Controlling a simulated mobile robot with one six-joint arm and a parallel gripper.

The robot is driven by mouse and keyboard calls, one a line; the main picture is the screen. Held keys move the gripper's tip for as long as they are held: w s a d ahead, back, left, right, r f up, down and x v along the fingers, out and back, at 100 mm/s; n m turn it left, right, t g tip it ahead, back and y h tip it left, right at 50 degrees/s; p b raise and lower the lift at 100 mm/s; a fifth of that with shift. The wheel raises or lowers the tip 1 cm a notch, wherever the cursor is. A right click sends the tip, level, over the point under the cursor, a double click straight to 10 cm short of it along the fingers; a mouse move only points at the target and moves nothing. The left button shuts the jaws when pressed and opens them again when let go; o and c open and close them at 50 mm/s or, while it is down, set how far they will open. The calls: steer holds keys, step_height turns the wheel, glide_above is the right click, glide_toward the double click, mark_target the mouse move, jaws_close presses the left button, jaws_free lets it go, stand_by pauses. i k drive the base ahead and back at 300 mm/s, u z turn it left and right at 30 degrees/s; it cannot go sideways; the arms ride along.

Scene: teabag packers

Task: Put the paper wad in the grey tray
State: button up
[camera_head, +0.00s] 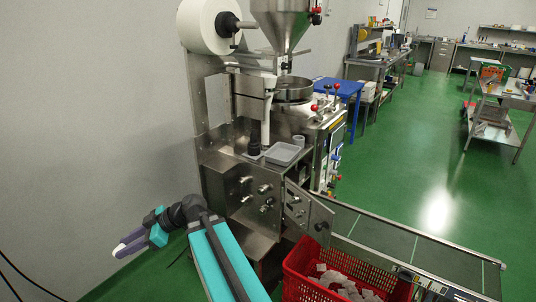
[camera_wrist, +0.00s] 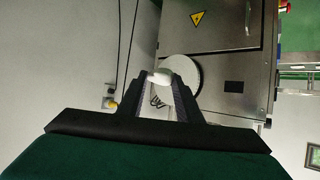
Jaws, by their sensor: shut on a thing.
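My gripper (camera_head: 130,243) is at the lower left in the head view, by the pale wall. It is shut on the white paper wad (camera_head: 119,249), held at the fingertips clear of any surface. The wrist view also shows the wad (camera_wrist: 157,77) between the tips of my gripper (camera_wrist: 161,84). The grey tray (camera_head: 283,154) sits on the steel ledge of the packing machine, to the right of and above my gripper in the head view. Its visible inside looks empty. The tray cannot be made out in the wrist view.
A dark cylinder (camera_head: 254,149) stands at the tray's left and a small grey cup (camera_head: 299,141) behind its right end. The machine's small door (camera_head: 309,213) hangs open below. A red crate (camera_head: 299,262) of teabags stands in front, beside a conveyor (camera_head: 385,239).

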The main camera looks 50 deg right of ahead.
mark_target(283, 156)
steer(key=z, duration=0.4)
steer(key=i, duration=0.85)
steer(key=z, duration=0.4)
